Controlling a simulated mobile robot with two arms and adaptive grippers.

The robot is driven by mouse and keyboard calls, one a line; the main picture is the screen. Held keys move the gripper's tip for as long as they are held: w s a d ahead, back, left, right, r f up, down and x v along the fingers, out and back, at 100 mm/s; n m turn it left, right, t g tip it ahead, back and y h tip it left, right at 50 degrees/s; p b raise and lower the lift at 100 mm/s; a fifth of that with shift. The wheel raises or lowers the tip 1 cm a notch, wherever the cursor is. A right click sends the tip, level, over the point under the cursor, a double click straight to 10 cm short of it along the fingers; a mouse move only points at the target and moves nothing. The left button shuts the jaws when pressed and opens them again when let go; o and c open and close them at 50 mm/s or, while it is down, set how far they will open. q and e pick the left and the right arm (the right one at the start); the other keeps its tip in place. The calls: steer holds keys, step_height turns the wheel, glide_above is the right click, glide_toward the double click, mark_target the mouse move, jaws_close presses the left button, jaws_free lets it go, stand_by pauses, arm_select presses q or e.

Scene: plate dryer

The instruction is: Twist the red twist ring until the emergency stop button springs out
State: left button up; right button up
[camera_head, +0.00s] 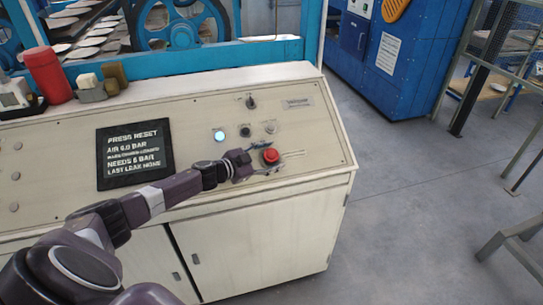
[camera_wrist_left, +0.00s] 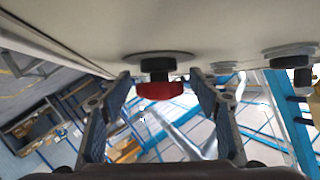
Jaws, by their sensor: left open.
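The emergency stop button with its red twist ring (camera_head: 271,156) stands out from the right part of the sloped cream control panel. In the left wrist view the red ring (camera_wrist_left: 160,90) sits on a short black collar over a dark round base. My left gripper (camera_head: 254,162) is just left of the button in the head view. In the left wrist view its two fingers are apart, with the red ring showing between the fingertips (camera_wrist_left: 159,77). I see no clear contact. My right gripper is not in view.
A lit white-blue button (camera_head: 219,135), dark knobs (camera_head: 245,131) and a black display (camera_head: 134,154) share the panel. A red cylinder (camera_head: 47,74) stands on the console's top left. A blue machine frame is behind; floor to the right is open.

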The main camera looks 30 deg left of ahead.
arm_select(q)
steer(key=shift+s, duration=0.1)
steer(key=v, duration=1)
steer(key=shift+s, duration=0.2)
steer(key=shift+v, duration=0.75)
steer(key=shift+r, duration=0.1)
